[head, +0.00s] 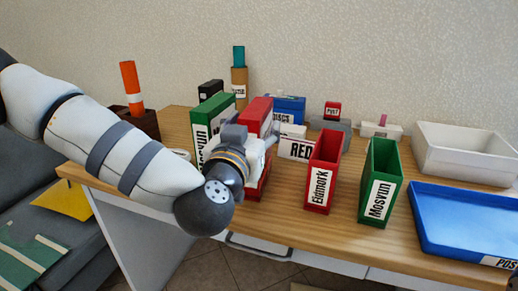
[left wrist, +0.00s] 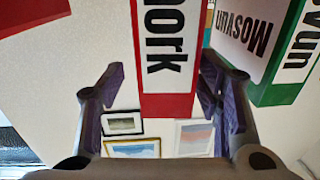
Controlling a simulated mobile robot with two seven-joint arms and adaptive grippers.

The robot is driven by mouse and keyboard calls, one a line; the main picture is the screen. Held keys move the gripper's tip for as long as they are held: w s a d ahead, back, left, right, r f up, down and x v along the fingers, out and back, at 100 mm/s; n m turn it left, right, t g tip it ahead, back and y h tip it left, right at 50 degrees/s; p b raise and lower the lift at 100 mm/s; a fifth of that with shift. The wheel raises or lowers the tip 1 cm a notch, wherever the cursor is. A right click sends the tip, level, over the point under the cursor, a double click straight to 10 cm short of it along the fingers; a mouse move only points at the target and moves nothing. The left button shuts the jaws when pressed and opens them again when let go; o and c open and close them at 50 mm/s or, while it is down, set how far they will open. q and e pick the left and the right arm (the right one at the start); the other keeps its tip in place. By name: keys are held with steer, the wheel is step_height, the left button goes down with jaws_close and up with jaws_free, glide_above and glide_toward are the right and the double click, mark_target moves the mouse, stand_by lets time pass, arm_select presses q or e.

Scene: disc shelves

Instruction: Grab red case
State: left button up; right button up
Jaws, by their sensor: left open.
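A red case (head: 257,113) stands upright on the wooden desk, partly hidden behind my left gripper (head: 254,146). In the left wrist view, a red case with a white label ending in "ork" (left wrist: 168,103) sits between the two spread fingers of my left gripper (left wrist: 158,85). The fingers are open, with a visible gap on each side of the case. A second red case (head: 322,170), labelled "Eldmork" and open at the top, stands to the right on the desk. My right gripper is not in view.
A green "Mosvun" case (head: 212,117) stands close left of the red case, also in the left wrist view (left wrist: 276,92). An open green case (head: 380,182), blue tray (head: 465,222) and white bin (head: 465,155) are to the right. A "RED" sign (head: 298,151) stands behind.

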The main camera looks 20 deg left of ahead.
arm_select(q)
steer(key=w, duration=0.5)
steer(key=shift+w+a, duration=0.1)
steer(key=shift+a, duration=0.3)
steer(key=shift+r, duration=0.1)
jaws_close()
